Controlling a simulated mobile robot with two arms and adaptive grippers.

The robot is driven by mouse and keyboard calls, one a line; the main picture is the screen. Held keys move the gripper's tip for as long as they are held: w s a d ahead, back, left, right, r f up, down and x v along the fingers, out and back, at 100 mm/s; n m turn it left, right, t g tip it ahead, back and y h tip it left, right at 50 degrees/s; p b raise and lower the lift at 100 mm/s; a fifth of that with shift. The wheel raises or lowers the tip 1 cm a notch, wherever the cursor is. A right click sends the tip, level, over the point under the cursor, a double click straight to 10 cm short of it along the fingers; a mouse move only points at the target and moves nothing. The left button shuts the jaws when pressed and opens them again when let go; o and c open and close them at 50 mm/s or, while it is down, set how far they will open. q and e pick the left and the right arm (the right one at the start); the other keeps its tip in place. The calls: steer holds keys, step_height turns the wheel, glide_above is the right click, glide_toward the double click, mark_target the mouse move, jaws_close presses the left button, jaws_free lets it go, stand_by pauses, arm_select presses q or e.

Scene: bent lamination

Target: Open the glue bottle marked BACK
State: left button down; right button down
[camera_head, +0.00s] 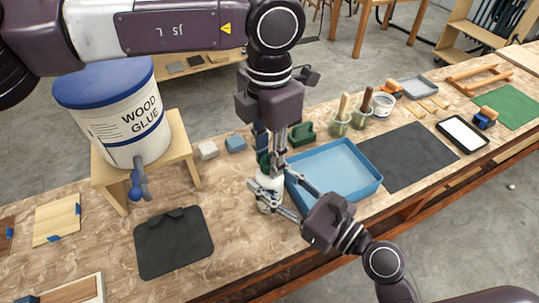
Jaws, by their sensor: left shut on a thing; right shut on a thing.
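A small white bottle (268,200) stands on the workbench just left of the blue tray; no BACK marking can be read on it. My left gripper (271,163) points straight down from above and is shut at the bottle's top, where a bit of dark green shows; its fingers hide most of the cap. My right gripper (270,194) reaches in from the right and is shut around the bottle's white body. Whether the cap has come loose cannot be seen.
A blue tray (365,189) lies close to the right of the bottle. A large wood glue bucket (118,120) with a spout sits on a wooden stand (180,150) at left. A black mat (172,245) lies in front. Jars with brushes (340,125) stand behind the tray.

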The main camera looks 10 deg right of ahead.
arm_select(q)
steer(key=n, duration=0.6)
steer(key=shift+w+r+n, duration=0.15)
steer(key=shift+w+n, duration=0.15)
steer(key=shift+n, duration=0.1)
arm_select(e)
steer(key=shift+s+a, duration=0.15)
steer(key=shift+a, duration=0.1)
arm_select(q)
steer(key=n, duration=0.6)
steer(key=shift+s+a, duration=0.1)
steer(key=shift+a, duration=0.05)
steer(key=n, duration=0.7)
steer(key=shift+s, duration=0.1)
arm_select(e)
steer(key=shift+d, duration=0.15)
arm_select(q)
steer(key=n, duration=0.5)
steer(key=shift+s, duration=0.15)
arm_select(e)
steer(key=shift+d, duration=0.1)
arm_select(q)
steer(key=shift+r, duration=0.1)
steer(key=shift+r, duration=1)
